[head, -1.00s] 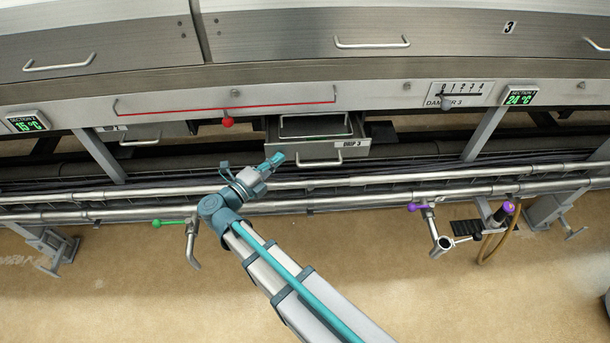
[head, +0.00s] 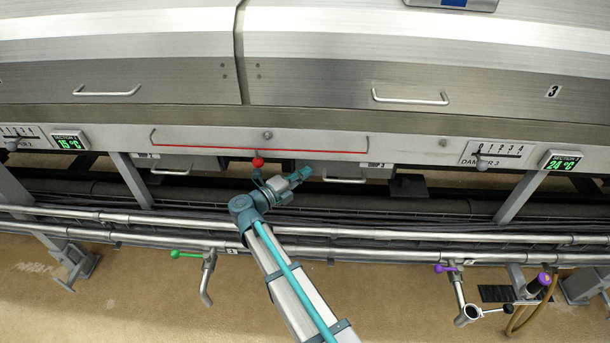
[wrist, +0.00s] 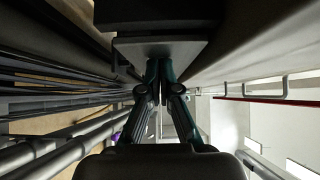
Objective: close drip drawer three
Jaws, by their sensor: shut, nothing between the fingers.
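Drip drawer three (head: 352,172) is a grey metal drawer under the hood's lower rail, with its handle (head: 345,180) low on its front. Its front sits back under the rail and no open interior shows. My gripper (head: 304,173) is shut and empty, with its fingertips at the left part of the drawer front; whether they touch it is unclear. In the wrist view the closed fingers (wrist: 160,66) point at a grey metal plate above them, which may be the drawer. My gripper hides the drawer's left end in the head view.
Another drip drawer (head: 188,164) is at the left. Steel pipes (head: 400,232) run across below. Hood panels with handles (head: 410,98) are above.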

